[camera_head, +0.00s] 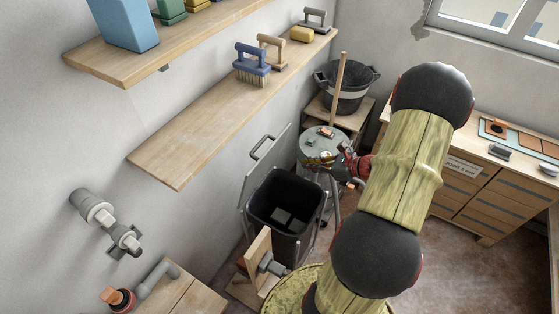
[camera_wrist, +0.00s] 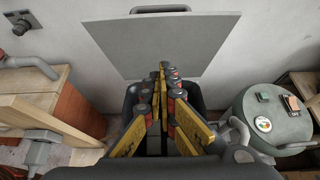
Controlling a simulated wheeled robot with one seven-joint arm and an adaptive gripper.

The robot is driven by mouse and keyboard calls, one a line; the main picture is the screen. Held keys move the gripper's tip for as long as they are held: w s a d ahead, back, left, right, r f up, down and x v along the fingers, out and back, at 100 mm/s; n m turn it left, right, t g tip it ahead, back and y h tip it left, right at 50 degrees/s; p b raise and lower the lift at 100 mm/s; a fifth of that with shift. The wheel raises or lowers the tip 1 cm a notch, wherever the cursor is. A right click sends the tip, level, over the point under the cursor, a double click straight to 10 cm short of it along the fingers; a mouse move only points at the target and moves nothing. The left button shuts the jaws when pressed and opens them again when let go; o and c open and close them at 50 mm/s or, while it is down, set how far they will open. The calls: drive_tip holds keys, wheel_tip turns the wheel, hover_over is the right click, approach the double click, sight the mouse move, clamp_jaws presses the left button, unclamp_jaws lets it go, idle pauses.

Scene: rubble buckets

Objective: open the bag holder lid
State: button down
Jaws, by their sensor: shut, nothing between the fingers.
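The bag holder (camera_head: 312,228) is a black, open-topped bin on the floor by the wall. Its flat grey lid (camera_head: 262,165) stands raised, tilted back toward the wall, with a bar handle (camera_head: 264,147) along its top edge. In the wrist view the lid (camera_wrist: 160,45) is seen face-on, above and beyond my fingers, with its handle (camera_wrist: 160,9) at the top. My gripper (camera_wrist: 166,68) is shut and empty, in front of the lid and apart from its handle. In the head view my gripper (camera_head: 350,163) is to the right of the bin, partly hidden by my arm.
A grey drum (camera_head: 324,147) with small items on top stands right of the bin. A black bucket (camera_head: 346,88) sits behind it. A wooden bench (camera_head: 188,298) with pipe fittings is at left. Shelves (camera_head: 205,125) overhang the wall. Drawers (camera_head: 467,195) stand at right, with open floor before them.

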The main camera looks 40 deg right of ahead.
sight(271, 149)
drive_tip(key=shift+w+a+r+x, duration=0.15)
drive_tip(key=shift+r+x, duration=0.25)
drive_tip(key=shift+x, duration=1.75)
drive_tip(key=shift+w+a+r+x, duration=0.1)
drive_tip(key=shift+w+r+x, duration=0.25)
drive_tip(key=shift+x, duration=1.8)
drive_tip(key=shift+w+a+r+x, duration=0.1)
drive_tip(key=shift+r+x, duration=0.35)
drive_tip(key=shift+x, duration=1.75)
drive_tip(key=shift+g, duration=0.7)
drive_tip(key=w, duration=0.1)
drive_tip(key=w+a+r+p, duration=0.1)
drive_tip(key=w, duration=0.3)
drive_tip(key=shift+a+r, duration=0.4)
drive_tip(key=shift+w+a+r, duration=0.15)
drive_tip(key=shift+w, duration=0.3)
